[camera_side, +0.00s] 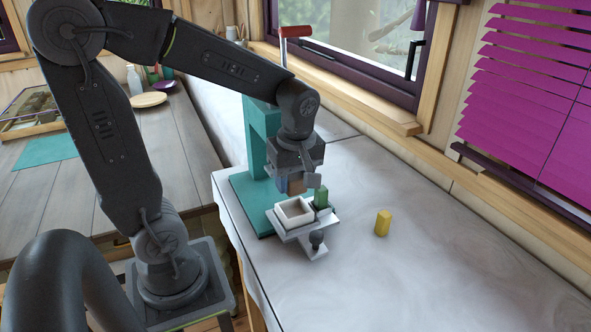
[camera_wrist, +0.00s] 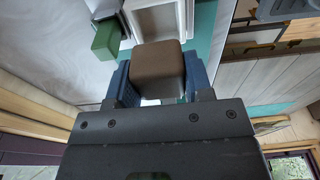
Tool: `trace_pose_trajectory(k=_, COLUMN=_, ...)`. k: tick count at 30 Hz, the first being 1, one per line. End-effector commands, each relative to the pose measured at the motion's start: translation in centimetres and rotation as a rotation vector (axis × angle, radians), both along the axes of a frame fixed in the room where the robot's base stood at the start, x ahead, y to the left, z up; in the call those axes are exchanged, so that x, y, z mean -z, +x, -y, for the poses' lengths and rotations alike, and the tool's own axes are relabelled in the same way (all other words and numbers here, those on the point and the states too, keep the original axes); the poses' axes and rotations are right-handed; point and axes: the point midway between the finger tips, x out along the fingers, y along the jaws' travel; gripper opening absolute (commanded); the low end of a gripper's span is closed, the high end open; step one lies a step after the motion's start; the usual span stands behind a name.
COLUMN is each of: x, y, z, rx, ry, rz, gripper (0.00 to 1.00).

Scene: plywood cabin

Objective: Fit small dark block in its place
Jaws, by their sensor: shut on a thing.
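The small dark brown block (camera_wrist: 158,70) is held between the two blue fingers of my gripper (camera_wrist: 157,80) in the wrist view. In the side view my gripper (camera_side: 297,182) hangs above the back of a white holder (camera_side: 280,222), with the brown block (camera_side: 296,187) low between its fingers. The holder has a raised square frame with an open recess (camera_side: 294,209), which looks empty. The block appears above and behind this recess, apart from it. In the wrist view part of the white holder (camera_wrist: 185,18) shows beyond the block.
A green block (camera_side: 321,196) stands at the holder's right corner. A dark knob (camera_side: 316,239) is at its front. A teal press stand (camera_side: 259,150) with a red handle (camera_side: 295,31) rises behind. A yellow block (camera_side: 383,222) stands on the pale worktop (camera_side: 430,275), which is clear around it.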

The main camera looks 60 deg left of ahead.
Motion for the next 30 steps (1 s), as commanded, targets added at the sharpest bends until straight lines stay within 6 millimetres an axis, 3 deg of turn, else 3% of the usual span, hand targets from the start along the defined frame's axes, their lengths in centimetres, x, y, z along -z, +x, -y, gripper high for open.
trace_pose_trajectory(k=15, x=3.6, y=0.0, z=0.0, rx=0.000, ry=-0.001, rz=-0.001, gripper=0.20)
trace_pose_trajectory(k=30, x=4.1, y=0.0, z=0.0, rx=0.000, ry=0.000, rz=0.001, gripper=0.20)
